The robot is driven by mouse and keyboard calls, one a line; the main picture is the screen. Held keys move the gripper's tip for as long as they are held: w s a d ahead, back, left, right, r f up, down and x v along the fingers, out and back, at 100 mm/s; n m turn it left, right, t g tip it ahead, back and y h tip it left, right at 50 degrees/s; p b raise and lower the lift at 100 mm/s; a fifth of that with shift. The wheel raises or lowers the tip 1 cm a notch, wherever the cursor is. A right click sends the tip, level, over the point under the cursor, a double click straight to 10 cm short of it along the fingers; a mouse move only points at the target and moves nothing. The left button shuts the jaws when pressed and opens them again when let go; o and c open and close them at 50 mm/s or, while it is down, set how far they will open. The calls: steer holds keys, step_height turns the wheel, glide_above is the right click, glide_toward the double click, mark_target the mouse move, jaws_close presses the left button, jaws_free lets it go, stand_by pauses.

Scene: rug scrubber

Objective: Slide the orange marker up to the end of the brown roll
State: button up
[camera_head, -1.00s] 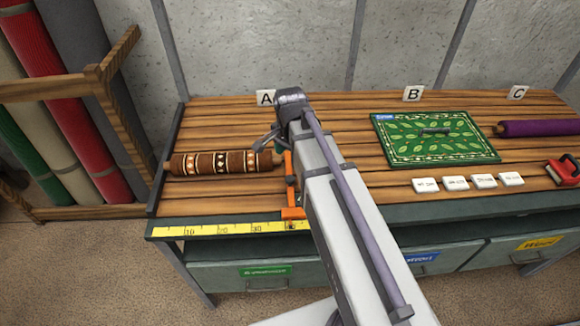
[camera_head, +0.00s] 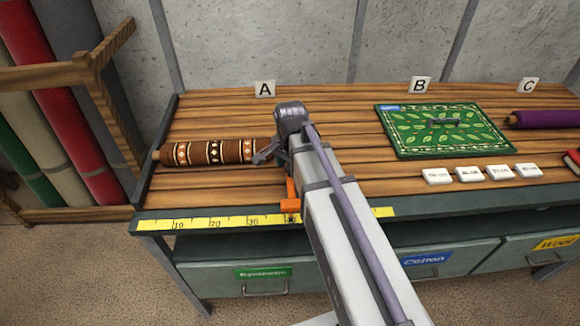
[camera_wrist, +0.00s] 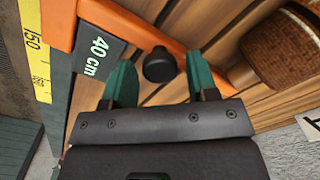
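The orange marker (camera_head: 291,195) straddles the yellow ruler at the table's front edge, near the right end of the brown roll (camera_head: 222,152). My arm hides part of it in the head view. In the wrist view the marker's orange bar (camera_wrist: 135,28) carries a "40 cm" plate and a black knob (camera_wrist: 159,66). My gripper (camera_wrist: 161,82) is open, its green fingers apart on either side of the knob, with gaps visible. The brown roll (camera_wrist: 284,48) lies at upper right there, its wooden end close to the bar. I cannot tell whether they touch.
The yellow ruler (camera_head: 215,223) runs along the front edge. A green patterned rug (camera_head: 443,130), several white tags (camera_head: 470,173) and a purple roll (camera_head: 545,119) lie to the right. Letter cards stand at the back. The slats between my arm and the green rug are clear.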

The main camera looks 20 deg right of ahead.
steer(key=c, duration=0.6)
steer(key=shift+w+a, duration=0.15)
steer(key=shift+a, duration=0.45)
steer(key=o, duration=0.8)
step_height(320, 180, up, 11)
steer(key=p, duration=1)
steer(key=shift+f+p, duration=0.1)
steer(key=shift+p, duration=0.3)
